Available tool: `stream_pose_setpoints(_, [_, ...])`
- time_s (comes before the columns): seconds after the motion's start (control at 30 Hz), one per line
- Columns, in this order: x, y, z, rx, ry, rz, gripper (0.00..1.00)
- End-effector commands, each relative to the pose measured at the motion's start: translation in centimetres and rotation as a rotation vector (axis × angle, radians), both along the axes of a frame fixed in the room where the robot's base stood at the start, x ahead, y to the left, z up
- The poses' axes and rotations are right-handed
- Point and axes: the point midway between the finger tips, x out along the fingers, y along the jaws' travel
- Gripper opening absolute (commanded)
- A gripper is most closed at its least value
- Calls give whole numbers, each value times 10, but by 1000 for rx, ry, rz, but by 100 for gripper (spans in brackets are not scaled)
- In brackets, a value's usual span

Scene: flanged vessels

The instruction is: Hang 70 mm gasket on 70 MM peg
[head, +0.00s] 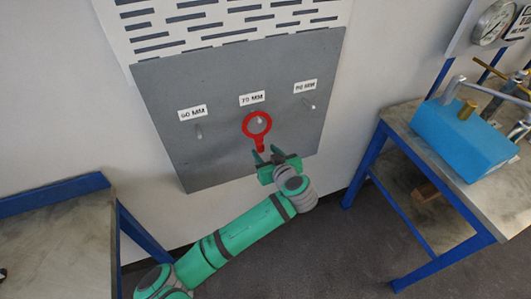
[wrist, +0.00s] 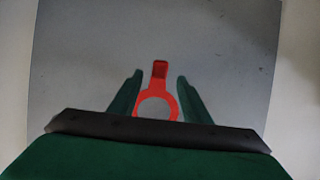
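The red gasket (head: 247,133), a flat ring with a tab, is at the grey board just below the 70 MM label (head: 252,98). Its tab (head: 260,146) points down. The pale 70 MM peg (head: 260,120) shows inside the ring's opening; I cannot tell whether the ring rests on it. My gripper (head: 268,154) is just below the tab, with its fingers apart. In the wrist view the gasket (wrist: 160,72) shows between my open fingers (wrist: 158,88), with a gap on both sides. The peg cannot be made out there.
The grey board (head: 165,100) also carries a 60 MM peg (head: 198,132) at left and another labelled peg (head: 310,104) at right. Blue-framed tables stand at left (head: 60,215) and right (head: 455,205). A blue vessel (head: 460,135) sits on the right one.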

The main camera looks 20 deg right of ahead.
Motion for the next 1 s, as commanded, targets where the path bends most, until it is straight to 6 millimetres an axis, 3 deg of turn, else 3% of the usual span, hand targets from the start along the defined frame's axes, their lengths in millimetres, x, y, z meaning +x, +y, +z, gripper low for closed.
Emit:
stream_pose_setpoints(0.37, [-6,-1,2,-2,1,-1,43])
stream_pose_setpoints(0.8, [-74,-4,32,-4,2,-2,43])
stream_pose_setpoints(1.0, [-94,-4,41,-1,1,-1,43])
